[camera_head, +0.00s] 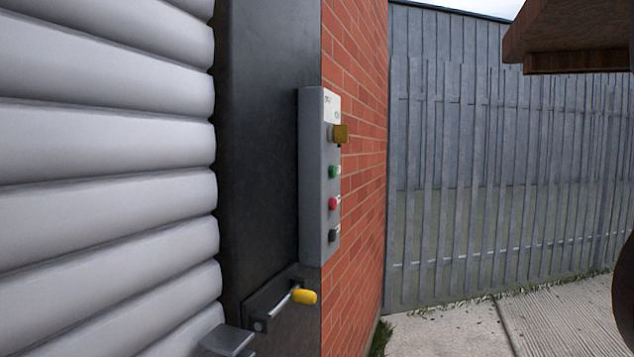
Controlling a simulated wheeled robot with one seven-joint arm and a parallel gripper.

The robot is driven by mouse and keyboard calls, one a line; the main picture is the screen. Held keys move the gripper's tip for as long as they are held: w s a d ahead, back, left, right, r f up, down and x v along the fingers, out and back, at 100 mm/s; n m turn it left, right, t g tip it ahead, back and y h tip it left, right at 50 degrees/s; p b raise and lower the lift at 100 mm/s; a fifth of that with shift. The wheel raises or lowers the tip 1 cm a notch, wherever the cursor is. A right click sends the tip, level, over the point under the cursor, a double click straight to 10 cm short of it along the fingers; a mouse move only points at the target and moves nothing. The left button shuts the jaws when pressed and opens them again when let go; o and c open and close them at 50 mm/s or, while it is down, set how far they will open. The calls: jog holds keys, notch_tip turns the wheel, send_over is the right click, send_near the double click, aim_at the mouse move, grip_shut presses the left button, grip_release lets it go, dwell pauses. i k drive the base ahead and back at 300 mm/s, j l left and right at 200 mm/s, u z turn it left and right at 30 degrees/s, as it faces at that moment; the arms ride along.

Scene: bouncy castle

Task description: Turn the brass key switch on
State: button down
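The brass key switch (341,133) is a small square-looking brass piece. It sticks out near the top of a tall grey control box (312,190), which I see at a steep angle. Its exact turn position cannot be told from here. Below it on the same face are a green button (333,171), a red button (333,204) and a black button (333,235). Small markings beside the switch are too small to read. My gripper is not in view.
A grey roller shutter (105,170) fills the left beside a dark post. A lever with a yellow knob (304,296) juts out below the box. Behind are a brick wall (362,150), a metal fence (480,180) and open paving (450,332). A brown wooden piece (570,35) hangs at upper right.

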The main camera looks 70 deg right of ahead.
aim_at(335, 133)
jog(key=i+l+z, duration=0.1)
jog(key=z, duration=1.2)
